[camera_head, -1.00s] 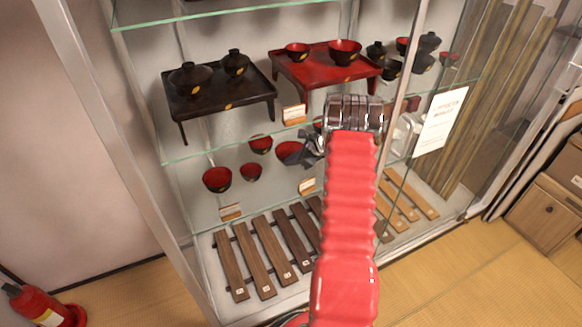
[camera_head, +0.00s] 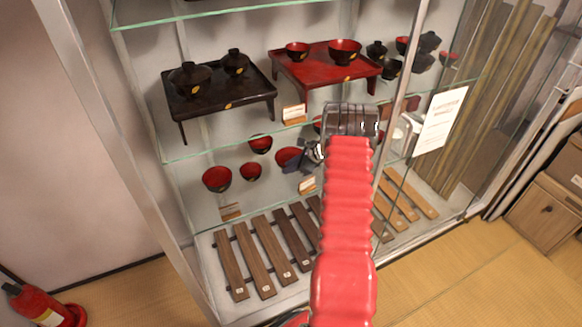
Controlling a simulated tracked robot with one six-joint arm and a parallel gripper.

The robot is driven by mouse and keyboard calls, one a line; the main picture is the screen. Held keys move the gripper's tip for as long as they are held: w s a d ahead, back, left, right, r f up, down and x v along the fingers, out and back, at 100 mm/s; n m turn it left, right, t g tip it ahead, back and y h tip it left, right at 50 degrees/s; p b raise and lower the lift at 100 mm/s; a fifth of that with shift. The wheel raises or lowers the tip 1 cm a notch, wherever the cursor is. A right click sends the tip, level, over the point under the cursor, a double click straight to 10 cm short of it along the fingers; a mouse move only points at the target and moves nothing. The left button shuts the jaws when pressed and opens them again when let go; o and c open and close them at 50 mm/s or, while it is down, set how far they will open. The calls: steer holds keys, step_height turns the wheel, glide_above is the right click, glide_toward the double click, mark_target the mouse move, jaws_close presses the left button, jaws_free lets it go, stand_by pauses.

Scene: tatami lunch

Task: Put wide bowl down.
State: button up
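The wide bowl (camera_head: 286,156), dark outside with a red inside, is at the middle level of the glass display case, just left of my gripper (camera_head: 297,161). My gripper's dark fingers are at the bowl's right side and appear shut on its rim. The fingertips are small and partly overlap the bowl. My red arm hides what is behind and right of the gripper. I cannot tell whether the bowl's base touches the glass shelf.
Red-and-black bowls (camera_head: 217,179) stand to the left on the same level. A black tray table (camera_head: 225,98) and a red one (camera_head: 318,66) stand on the shelf above. Wooden slats (camera_head: 269,250) lie below. The case's metal post (camera_head: 398,110) is close right of my arm.

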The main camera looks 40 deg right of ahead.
steer(key=v, duration=1.2)
stand_by(1.1)
